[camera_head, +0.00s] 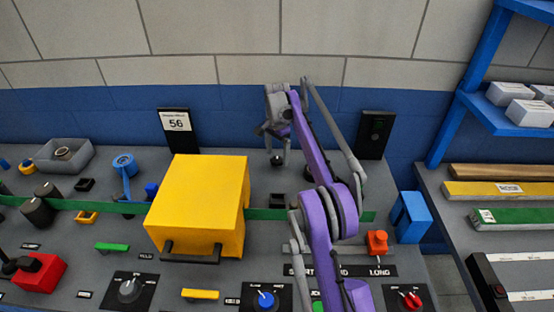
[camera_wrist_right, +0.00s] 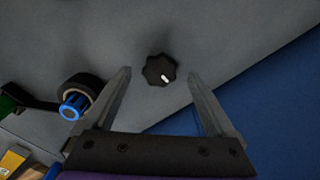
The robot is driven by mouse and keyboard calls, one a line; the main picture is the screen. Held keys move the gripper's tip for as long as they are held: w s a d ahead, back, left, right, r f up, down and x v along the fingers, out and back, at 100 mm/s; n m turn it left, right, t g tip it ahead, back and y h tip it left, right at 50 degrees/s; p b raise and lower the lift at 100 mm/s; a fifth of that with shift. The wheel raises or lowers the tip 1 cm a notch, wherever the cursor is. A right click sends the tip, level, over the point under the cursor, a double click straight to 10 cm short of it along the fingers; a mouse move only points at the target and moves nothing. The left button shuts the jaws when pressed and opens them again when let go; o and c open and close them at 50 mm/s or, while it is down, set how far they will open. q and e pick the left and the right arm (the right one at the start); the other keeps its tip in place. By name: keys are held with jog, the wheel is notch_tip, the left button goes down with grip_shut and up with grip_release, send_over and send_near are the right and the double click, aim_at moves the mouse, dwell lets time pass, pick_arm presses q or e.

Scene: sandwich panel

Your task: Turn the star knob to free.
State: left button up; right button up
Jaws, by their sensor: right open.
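The star knob (camera_wrist_right: 160,70) is black with a lobed rim and a white mark pointing to the lower right in the right wrist view. It sits on the grey panel (camera_wrist_right: 100,28). My right gripper (camera_wrist_right: 160,74) is open, with one finger on each side of the knob and a gap on both sides. I cannot tell the height of the fingertips above it. In the head view my right gripper (camera_head: 274,136) hangs over the rear of the panel, near a small dark knob (camera_head: 276,160). I cannot read a label for the knob. My left gripper is out of view.
A yellow box (camera_head: 197,205) with a black handle stands left of my right arm. A green belt (camera_head: 98,206) runs across the panel. A dark roller with a blue end (camera_wrist_right: 73,105) lies left of the gripper. The blue wall (camera_head: 230,115) is close behind.

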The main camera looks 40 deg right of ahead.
jog(key=shift+f, duration=0.75)
jog(key=c, duration=1.4)
jog(key=shift+o, duration=0.2)
